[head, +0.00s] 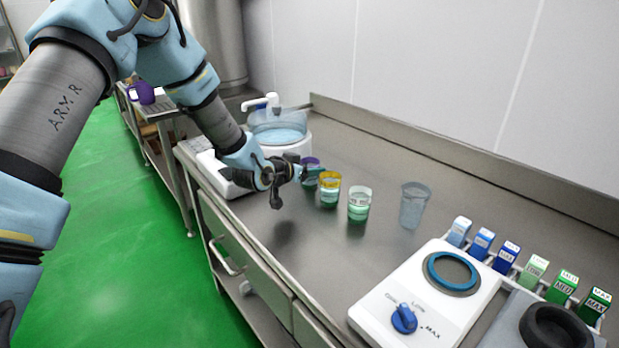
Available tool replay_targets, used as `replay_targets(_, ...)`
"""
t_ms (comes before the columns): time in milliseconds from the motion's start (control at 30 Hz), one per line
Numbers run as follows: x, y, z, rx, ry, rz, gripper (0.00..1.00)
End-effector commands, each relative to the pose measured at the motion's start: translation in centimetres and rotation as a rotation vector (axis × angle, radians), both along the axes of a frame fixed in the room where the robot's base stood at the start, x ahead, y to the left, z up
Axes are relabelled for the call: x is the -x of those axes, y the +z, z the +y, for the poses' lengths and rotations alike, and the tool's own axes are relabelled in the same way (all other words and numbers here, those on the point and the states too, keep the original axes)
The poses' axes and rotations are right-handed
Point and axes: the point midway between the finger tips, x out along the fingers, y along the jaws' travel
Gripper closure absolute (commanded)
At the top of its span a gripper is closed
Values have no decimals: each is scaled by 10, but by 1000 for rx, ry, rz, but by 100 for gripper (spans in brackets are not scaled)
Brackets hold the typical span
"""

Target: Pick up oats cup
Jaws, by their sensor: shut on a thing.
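Three small cups with green lower parts stand in a row on the steel counter: one with a purple top (311,163), one with a yellow top (330,181) and one with a whitish top (359,205). Their labels are too small to read, so I cannot tell by label which is the oats cup. My gripper (303,173) is at the left end of the row, shut on the purple-topped cup. The fingers and wrist hide part of that cup. I cannot tell whether it is lifted off the counter.
An empty clear cup (413,207) stands right of the row. A white dial machine (425,300) and several blue and green cartons (508,256) are at the front right. A white machine with a clear bowl (278,128) is behind my gripper. The counter's middle is bare.

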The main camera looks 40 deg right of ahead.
Motion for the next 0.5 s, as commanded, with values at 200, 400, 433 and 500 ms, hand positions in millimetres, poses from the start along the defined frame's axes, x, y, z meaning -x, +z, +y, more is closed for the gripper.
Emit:
replay_targets(200, 0, 1, 0, 2, 0, 0, 100)
replay_targets(400, 0, 3, 0, 2, 0, -1, 100)
replay_targets(433, 0, 4, -1, 3, 0, -2, 100)
replay_targets(500, -1, 10, -1, 5, 1, -2, 100)
